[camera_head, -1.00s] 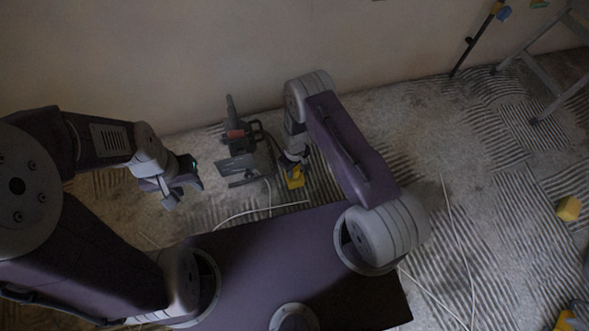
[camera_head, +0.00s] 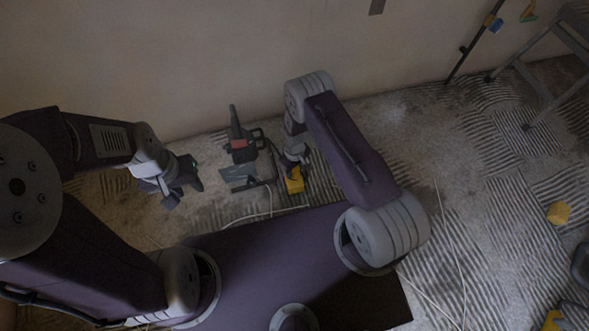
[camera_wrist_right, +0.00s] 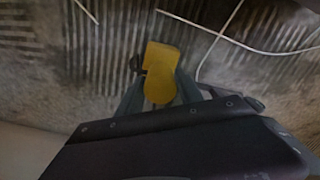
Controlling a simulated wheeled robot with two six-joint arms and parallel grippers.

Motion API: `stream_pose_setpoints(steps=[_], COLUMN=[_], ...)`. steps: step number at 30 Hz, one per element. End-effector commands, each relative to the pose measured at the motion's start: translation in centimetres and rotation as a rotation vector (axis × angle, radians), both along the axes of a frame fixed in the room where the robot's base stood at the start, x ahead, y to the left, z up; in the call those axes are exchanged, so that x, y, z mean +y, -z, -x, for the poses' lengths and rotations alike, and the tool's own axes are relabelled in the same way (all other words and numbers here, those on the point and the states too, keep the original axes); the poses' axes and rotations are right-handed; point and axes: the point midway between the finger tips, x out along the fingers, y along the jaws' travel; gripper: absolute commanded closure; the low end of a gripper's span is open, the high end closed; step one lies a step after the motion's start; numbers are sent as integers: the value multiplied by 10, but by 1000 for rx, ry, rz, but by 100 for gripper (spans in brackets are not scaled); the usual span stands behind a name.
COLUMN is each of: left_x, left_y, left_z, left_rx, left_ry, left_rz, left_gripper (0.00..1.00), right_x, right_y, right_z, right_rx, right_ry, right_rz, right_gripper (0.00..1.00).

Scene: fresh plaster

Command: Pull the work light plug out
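A yellow block (camera_head: 294,186) sits low on the ridged floor in the head view, just beyond my right gripper (camera_head: 293,167). In the right wrist view the yellow block (camera_wrist_right: 161,62) has a rounded near part between my two grey fingers (camera_wrist_right: 160,98). A small dark piece (camera_wrist_right: 135,63) sits at its left side. I cannot tell whether the fingers press on the yellow part, or which part is the work light plug. My left gripper (camera_head: 178,195) hangs to the left with its fingers apart and empty.
A dark power tool with a red part (camera_head: 240,144) stands left of my right gripper, close by. White cables (camera_head: 248,216) run across the floor. A ladder (camera_head: 540,85), a dark stand (camera_head: 474,42) and another yellow block (camera_head: 558,213) are at the right. The wall is close behind.

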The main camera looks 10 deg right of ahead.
Motion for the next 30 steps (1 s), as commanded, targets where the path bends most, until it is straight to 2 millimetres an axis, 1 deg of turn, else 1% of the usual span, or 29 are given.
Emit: stream_pose_setpoints(steps=[9,11,14,18,21,25,30], left_x=[0,0,0,0,0,0,0], left_y=[0,-3,-18,-41,-52,-58,-58], left_z=[0,0,0,0,0,0,0], left_rx=[0,0,0,0,0,0,0], left_ry=[0,0,0,0,0,0,0], left_rz=[0,0,0,0,0,0,0], left_gripper=[64,64,64,64,64,64,64], right_x=[0,0,0,0,0,0,0], right_y=[0,-4,-23,-58,-76,-89,-91], right_z=[0,0,0,0,0,0,0], right_rx=[0,-1,-1,-1,-1,0,0], right_ry=[0,0,0,0,0,0,0], right_rz=[0,0,0,0,0,0,0], right_gripper=[41,41,41,41,41,41,41])
